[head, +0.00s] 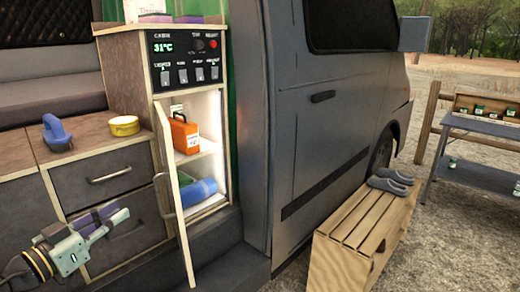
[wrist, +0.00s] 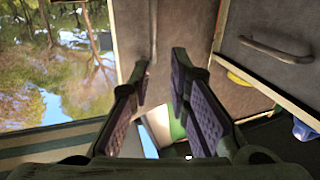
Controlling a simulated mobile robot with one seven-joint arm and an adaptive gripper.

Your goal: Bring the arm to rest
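My gripper (head: 121,212) is in front of the drawers at the lower left of the head view, with part of my arm behind it. In the wrist view, the two purple-padded fingers of my gripper (wrist: 160,72) stand apart with nothing between them. It is open and empty. In the head view the fingers appear close in front of a grey drawer front; I cannot tell the exact gap.
A tall cabinet's door (head: 174,190) stands open, showing an orange box (head: 185,136) and a blue roll (head: 198,191).

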